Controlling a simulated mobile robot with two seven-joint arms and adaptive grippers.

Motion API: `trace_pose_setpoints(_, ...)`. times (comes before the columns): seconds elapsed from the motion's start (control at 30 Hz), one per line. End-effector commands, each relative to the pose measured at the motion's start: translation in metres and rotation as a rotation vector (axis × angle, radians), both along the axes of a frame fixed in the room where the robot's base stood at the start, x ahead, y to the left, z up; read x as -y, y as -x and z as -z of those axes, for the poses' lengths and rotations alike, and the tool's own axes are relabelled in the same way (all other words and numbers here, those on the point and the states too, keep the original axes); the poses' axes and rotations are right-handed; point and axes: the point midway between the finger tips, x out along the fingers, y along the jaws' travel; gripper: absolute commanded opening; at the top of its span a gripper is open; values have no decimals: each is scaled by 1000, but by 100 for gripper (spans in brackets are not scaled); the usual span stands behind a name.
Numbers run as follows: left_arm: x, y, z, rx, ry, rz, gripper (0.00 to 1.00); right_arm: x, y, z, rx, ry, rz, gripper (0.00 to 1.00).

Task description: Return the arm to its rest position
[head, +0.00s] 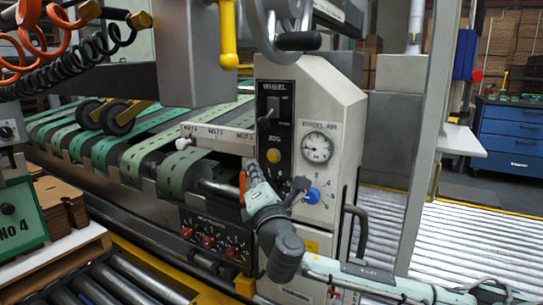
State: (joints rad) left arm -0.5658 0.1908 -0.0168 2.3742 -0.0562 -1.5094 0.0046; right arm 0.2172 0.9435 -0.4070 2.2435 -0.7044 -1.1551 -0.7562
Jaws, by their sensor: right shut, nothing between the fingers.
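My right arm comes in from the lower right and bends up in front of the machine's control panel (345,118). My right gripper (255,172) is at its upper end, pointing up in front of the panel's left edge. It is small in the picture; it is shut and holds nothing. An orange lever (242,188) shows just left of it; I cannot tell whether they touch. My left gripper is not in view.
Green belts (150,150) run to the left of the panel. A blue knob (312,195) and a pressure gauge (317,147) are right of the gripper. A grey post (425,140) stands at right. Rollers (125,285) lie at lower left. A blue cabinet (508,130) is behind.

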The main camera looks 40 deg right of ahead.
Motion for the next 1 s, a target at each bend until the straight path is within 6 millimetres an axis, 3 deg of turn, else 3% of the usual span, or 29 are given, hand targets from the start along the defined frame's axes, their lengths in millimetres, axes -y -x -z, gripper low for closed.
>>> trace_pose_setpoints(0.57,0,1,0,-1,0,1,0,-3,1,0,1,0,1,0)
trace_pose_setpoints(0.67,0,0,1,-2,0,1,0,-2,1,9,-13,-29,0,0)
trace_pose_setpoints(0.77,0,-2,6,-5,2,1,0,0,0,42,-60,-146,4,0)
trace_pose_setpoints(0.87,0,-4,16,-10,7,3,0,2,6,103,-140,-357,24,0)
trace_pose_setpoints(1.0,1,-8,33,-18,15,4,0,-2,33,208,-263,-723,110,0)
